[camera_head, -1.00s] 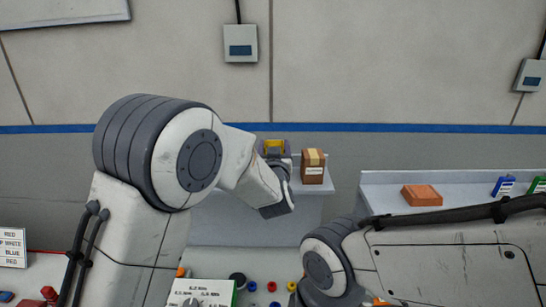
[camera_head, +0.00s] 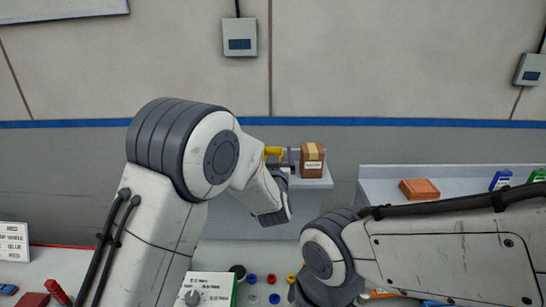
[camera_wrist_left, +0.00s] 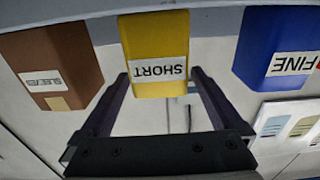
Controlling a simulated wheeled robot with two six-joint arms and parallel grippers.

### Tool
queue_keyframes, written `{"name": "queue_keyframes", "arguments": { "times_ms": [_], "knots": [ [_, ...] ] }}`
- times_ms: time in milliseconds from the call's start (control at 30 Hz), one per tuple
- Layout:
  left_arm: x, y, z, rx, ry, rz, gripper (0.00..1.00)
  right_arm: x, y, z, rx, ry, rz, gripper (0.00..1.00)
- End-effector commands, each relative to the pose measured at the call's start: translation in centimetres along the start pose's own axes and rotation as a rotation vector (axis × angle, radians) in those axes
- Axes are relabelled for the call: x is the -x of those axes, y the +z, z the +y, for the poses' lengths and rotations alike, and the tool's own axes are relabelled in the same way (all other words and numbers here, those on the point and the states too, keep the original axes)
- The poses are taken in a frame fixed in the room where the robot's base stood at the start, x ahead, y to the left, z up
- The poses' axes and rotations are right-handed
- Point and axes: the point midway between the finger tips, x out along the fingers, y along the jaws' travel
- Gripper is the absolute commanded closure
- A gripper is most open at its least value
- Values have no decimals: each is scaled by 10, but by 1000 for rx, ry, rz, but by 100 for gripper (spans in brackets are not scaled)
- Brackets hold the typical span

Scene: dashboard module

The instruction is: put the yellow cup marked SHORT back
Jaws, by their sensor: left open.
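The yellow cup marked SHORT (camera_wrist_left: 156,45) fills the middle of the left wrist view, its label upside down there. In the head view, a yellow part of the cup (camera_head: 274,151) shows beside the brown box on the grey ledge; the arm and gripper hide the rest. My left gripper (camera_wrist_left: 160,78) is open, with one finger on each side of the cup in the wrist view. I cannot tell whether the fingers touch it. The gripper also shows in the head view (camera_head: 284,158). My right arm crosses the lower right of the head view; its gripper is out of sight.
The brown SLEEVES box (camera_head: 312,160) stands close to the right of the gripper; it also shows in the wrist view (camera_wrist_left: 50,62). A blue FINE container (camera_wrist_left: 277,48) is on the cup's other side. An orange block (camera_head: 419,189) lies on the right ledge.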

Motion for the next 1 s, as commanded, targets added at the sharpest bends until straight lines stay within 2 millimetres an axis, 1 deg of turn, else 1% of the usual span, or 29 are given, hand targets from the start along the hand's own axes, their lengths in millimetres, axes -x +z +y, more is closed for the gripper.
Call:
{"name": "queue_keyframes", "arguments": {
  "times_ms": [67,100,167,400,500,600,700,800,1000],
  "knots": [
    [0,-4,0,0,0,0,0,4,0,0,0,0,0,100],
    [6,-1,1,1,1,1,0,-2,0,0,0,0,0,100],
    [15,0,1,1,2,2,0,-8,0,0,0,0,0,100],
    [68,2,1,1,4,1,0,-31,2,2,-4,0,0,100],
    [88,1,1,1,4,2,0,-37,2,3,-4,0,0,100],
    [104,0,1,2,4,2,0,-42,2,3,-4,0,0,100],
    [114,-1,1,1,2,1,0,-44,2,3,-3,0,0,100],
    [119,-1,0,-1,1,1,0,-45,2,3,-3,0,0,100],
    [120,-2,0,-1,0,0,0,-44,2,3,-3,0,0,100]
  ]
}}
